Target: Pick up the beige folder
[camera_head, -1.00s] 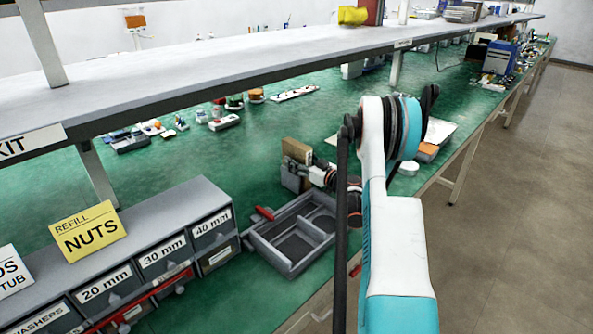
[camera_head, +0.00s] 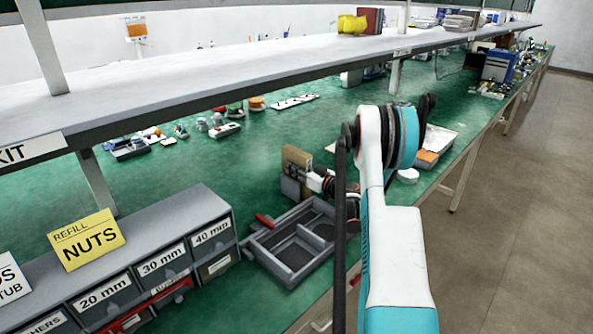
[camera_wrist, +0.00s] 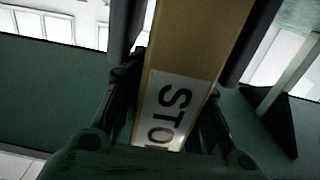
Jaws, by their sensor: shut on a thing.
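The beige folder (camera_head: 296,160) stands upright on the green bench, at a grey holder (camera_head: 291,185), in the head view. My gripper (camera_head: 305,176) reaches it from the right and is shut on it. In the wrist view the folder (camera_wrist: 190,60) fills the space between my two dark fingers, with a white label reading "STO" and part of another letter facing the camera. The folder's lower part is hidden by the holder and my gripper in the head view. I cannot tell whether it is clear of the holder.
A grey divided tray (camera_head: 290,245) lies just in front of the holder, near the bench's front edge. A grey drawer cabinet (camera_head: 150,250) with a yellow NUTS sign (camera_head: 87,238) stands to the left. A long shelf (camera_head: 230,70) runs above the bench.

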